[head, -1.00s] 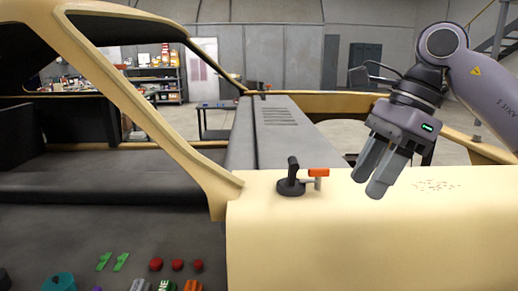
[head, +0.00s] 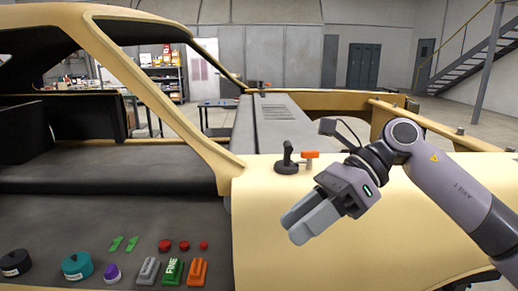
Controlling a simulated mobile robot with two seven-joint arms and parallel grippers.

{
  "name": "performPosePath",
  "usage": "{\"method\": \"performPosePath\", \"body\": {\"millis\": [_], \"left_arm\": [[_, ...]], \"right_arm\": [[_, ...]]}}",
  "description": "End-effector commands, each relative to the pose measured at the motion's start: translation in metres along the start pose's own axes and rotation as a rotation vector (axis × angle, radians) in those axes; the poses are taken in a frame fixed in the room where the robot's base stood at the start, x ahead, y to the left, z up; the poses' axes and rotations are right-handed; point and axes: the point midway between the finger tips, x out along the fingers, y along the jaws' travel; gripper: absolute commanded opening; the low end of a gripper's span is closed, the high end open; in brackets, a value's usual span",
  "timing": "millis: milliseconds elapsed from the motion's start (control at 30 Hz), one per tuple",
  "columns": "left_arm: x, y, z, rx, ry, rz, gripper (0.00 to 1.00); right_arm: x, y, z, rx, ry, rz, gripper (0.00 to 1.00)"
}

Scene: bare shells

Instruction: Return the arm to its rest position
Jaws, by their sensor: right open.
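My right gripper (head: 304,223) hangs in front of the cream car body shell (head: 262,225), its fingers pointing down and to the left. The two grey fingers look close together, with no object between them. The right arm comes in from the lower right. It is below and to the right of a black joystick (head: 287,160) with a round base, and apart from it. My left gripper is not in view.
An orange-topped lever (head: 310,156) stands beside the joystick. On the dark panel at lower left are a teal knob (head: 77,266), a green FINE switch (head: 172,271), an orange switch (head: 198,271) and red buttons (head: 184,245). Stairs (head: 470,50) rise behind at right.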

Motion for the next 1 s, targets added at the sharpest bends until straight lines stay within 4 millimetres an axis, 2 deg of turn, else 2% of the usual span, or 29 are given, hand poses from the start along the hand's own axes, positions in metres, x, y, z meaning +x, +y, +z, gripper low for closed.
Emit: {"method": "performPosePath", "body": {"millis": [33,200,367,567,667,767,867,1000], "left_arm": [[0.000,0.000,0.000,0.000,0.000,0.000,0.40],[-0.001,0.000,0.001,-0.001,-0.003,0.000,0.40],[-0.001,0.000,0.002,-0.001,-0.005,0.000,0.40],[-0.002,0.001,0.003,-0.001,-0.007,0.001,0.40],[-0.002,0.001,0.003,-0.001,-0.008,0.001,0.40],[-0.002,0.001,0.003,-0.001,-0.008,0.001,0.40],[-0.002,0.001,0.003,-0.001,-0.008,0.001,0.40],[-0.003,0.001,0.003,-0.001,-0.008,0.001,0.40]], "right_arm": [[0.017,0.002,0.000,0.048,-0.095,0.045,0.40],[0.047,0.006,0.009,0.235,-0.417,0.164,0.40],[0.057,0.002,0.011,0.462,-0.715,0.264,0.40],[0.054,-0.016,-0.010,0.806,-1.073,0.368,0.40],[0.051,-0.028,-0.032,0.997,-1.246,0.410,0.40],[0.050,-0.041,-0.064,1.200,-1.411,0.443,0.40],[0.052,-0.051,-0.103,1.412,-1.571,0.467,0.40],[0.061,-0.057,-0.171,1.721,-1.784,0.485,0.40]]}}
